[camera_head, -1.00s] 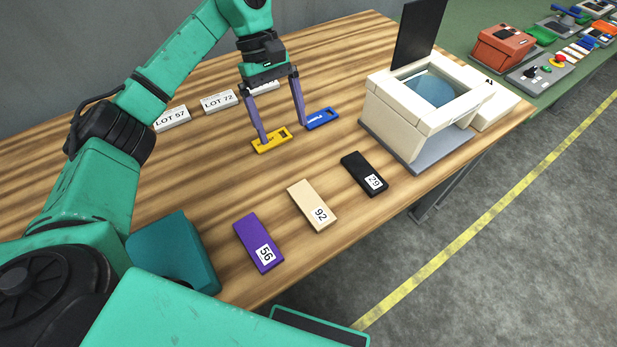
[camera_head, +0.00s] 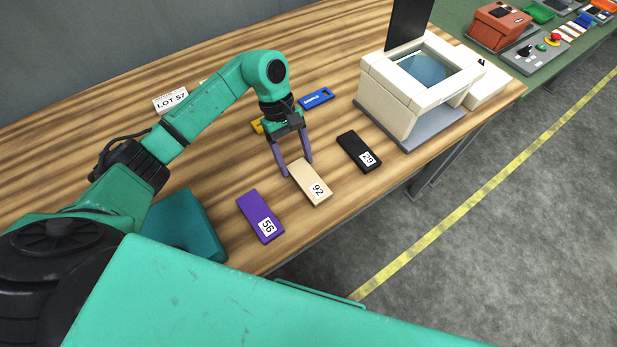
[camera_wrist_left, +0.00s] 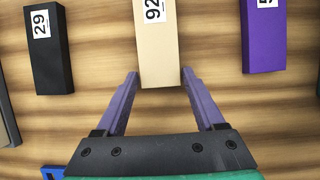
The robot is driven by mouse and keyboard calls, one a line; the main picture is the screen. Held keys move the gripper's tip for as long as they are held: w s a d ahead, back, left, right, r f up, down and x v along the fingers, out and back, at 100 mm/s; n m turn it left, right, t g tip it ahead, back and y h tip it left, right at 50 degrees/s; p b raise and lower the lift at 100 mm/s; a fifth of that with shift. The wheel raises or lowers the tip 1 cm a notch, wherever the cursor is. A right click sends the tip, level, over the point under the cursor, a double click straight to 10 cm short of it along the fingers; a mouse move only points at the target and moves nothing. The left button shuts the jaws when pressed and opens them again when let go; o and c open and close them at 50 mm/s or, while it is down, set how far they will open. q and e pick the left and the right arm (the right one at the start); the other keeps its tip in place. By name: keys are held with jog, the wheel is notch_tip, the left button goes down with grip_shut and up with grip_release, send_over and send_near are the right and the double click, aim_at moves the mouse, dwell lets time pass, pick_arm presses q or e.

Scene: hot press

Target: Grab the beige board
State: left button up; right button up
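The beige board (camera_head: 306,176), labelled 92, lies flat on the wooden table between the purple and black boards. In the left wrist view the beige board (camera_wrist_left: 157,50) is at top centre, its near end between the tips of my fingers. My left gripper (camera_head: 297,169) is open at the board's far end; it also shows in the left wrist view (camera_wrist_left: 159,75). One finger is on each side, with small gaps visible in the wrist view. Whether the tips are at board height is hard to tell. My right gripper is not in view.
A purple board (camera_head: 255,210) labelled 56 and a black board (camera_head: 355,148) labelled 29 flank it. A white press (camera_head: 400,95) stands behind to the right. A blue tag (camera_head: 316,98) and a partly hidden yellow tag (camera_head: 257,126) lie beyond the gripper.

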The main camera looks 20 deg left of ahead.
pick_arm(q)
grip_shut()
jog(key=shift+r, duration=0.1)
